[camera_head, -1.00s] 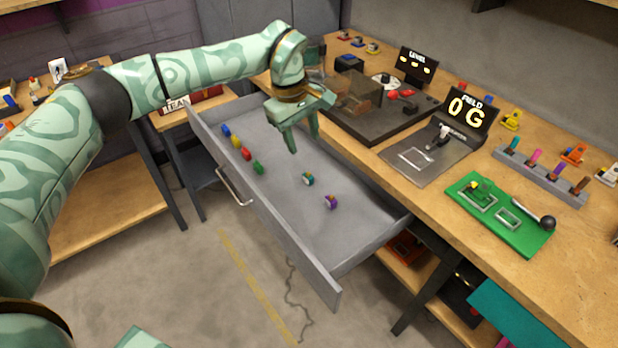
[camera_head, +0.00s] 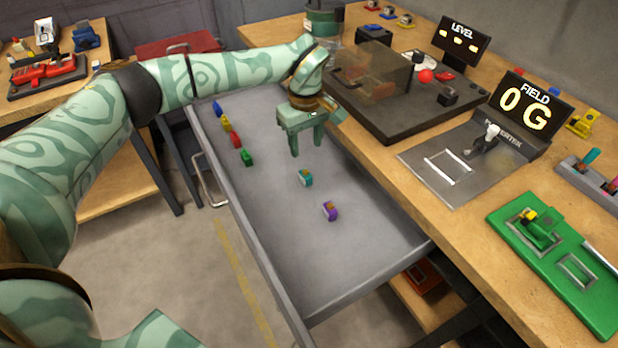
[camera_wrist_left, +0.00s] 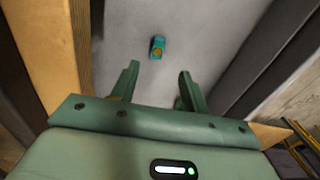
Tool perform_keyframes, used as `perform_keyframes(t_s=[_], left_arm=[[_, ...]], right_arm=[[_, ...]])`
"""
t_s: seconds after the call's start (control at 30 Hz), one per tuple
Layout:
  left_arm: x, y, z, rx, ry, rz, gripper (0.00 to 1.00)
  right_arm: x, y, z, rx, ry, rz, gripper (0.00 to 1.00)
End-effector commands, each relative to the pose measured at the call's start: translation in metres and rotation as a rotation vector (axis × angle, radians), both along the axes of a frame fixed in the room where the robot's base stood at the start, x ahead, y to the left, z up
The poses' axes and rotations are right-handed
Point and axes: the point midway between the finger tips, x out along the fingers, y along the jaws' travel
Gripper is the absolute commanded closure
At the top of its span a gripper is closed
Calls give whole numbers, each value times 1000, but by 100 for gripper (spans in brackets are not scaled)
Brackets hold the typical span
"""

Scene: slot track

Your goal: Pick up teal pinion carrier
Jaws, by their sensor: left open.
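The teal pinion carrier (camera_head: 306,178) is a small teal block with a brownish round part, lying on the floor of the open grey drawer (camera_head: 345,252). It also shows in the left wrist view (camera_wrist_left: 158,47), beyond the fingertips and near the middle between them. My left gripper (camera_head: 308,150) is above the drawer, pointing down, a little behind the carrier in the head view. Its fingers (camera_wrist_left: 158,72) are apart with nothing between them. My right gripper is not in view.
A purple piece (camera_head: 330,211) lies in the drawer near the carrier. Green (camera_head: 246,157), red (camera_head: 235,140), yellow (camera_head: 227,124) and blue (camera_head: 218,108) pieces line the drawer's left side. The workbench with a FIELD display (camera_head: 527,105) borders the drawer on the right.

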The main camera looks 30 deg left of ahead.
Motion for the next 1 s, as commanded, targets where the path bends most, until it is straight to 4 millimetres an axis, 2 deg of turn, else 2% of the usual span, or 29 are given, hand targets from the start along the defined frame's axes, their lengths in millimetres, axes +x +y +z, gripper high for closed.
perform_keyframes(t_s=[0.03, 0.1, 0.2, 0.43, 0.6, 0.7, 0.93, 0.97, 1.0], left_arm=[[0, 0, -21, -1, 9, 0, 55], [0, 0, -35, -2, 8, 0, 55], [0, 0, -47, -1, 4, 0, 55], [1, 1, -61, -1, 3, 1, 55], [5, 6, -93, -2, 8, 1, 55], [4, 5, -105, -1, 6, 0, 55], [5, 5, -103, 0, -1, 0, 55], [5, 5, -102, 0, -1, 0, 60], [5, 5, -102, 0, -1, 0, 71]], right_arm=[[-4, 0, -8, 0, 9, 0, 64], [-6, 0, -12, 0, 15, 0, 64], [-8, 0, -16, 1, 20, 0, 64], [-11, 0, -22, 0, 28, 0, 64], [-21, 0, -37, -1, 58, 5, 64], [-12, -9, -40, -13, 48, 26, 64], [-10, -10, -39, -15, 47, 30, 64], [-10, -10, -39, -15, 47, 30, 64], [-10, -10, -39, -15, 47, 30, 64]])
